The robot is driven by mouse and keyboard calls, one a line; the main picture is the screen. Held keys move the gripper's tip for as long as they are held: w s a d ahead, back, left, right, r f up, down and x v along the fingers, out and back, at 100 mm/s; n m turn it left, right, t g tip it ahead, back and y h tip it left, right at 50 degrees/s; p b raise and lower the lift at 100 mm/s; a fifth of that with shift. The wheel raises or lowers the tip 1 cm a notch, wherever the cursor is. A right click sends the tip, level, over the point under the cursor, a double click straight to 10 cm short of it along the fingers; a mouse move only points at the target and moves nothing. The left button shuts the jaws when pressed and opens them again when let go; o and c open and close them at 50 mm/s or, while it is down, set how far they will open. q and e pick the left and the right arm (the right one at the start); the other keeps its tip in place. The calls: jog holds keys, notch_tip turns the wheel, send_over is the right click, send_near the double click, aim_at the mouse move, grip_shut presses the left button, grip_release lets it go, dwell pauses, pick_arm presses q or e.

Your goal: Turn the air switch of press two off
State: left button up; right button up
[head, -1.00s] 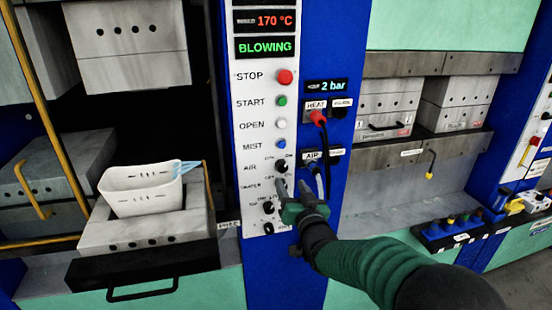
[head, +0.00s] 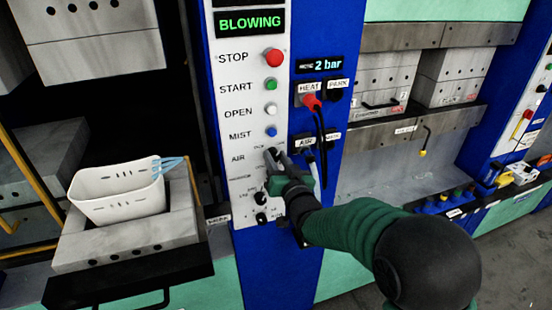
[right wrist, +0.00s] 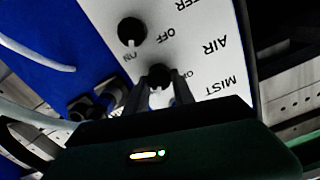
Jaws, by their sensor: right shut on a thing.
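The air switch (right wrist: 160,76) is a black rotary knob on the white control panel (head: 236,125), beside the AIR label. In the head view my gripper mostly hides it. My right gripper (head: 273,160) is at the knob; in the right wrist view its two fingers (right wrist: 161,84) sit on either side of the knob and are shut on it. The knob's exact pointer direction is hard to tell. The panel display (head: 250,22) reads BLOWING in green. My left gripper is not in view.
Above the knob are the red STOP (head: 272,57), green START (head: 270,83), white OPEN and blue MIST buttons. Another black knob (head: 261,197) is below. Hoses plug in at the HEAT socket (head: 310,102) and AIR socket, right. A white basket (head: 117,196) stands on the left press's lower block.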

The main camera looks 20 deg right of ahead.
jog(key=shift+f, duration=0.1)
grip_shut()
jog(key=shift+f, duration=0.1)
jog(key=shift+f+n+b, duration=0.1)
jog(key=shift+n+b, duration=0.7)
jog(key=shift+b, duration=0.15)
jog(key=shift+a+n+b, duration=0.2)
jog(key=shift+n+b, duration=4.2)
jog(key=shift+n, duration=0.8)
jog(key=o, duration=0.7)
grip_release()
jog(key=shift+w, duration=0.1)
jog(key=shift+c, duration=0.2)
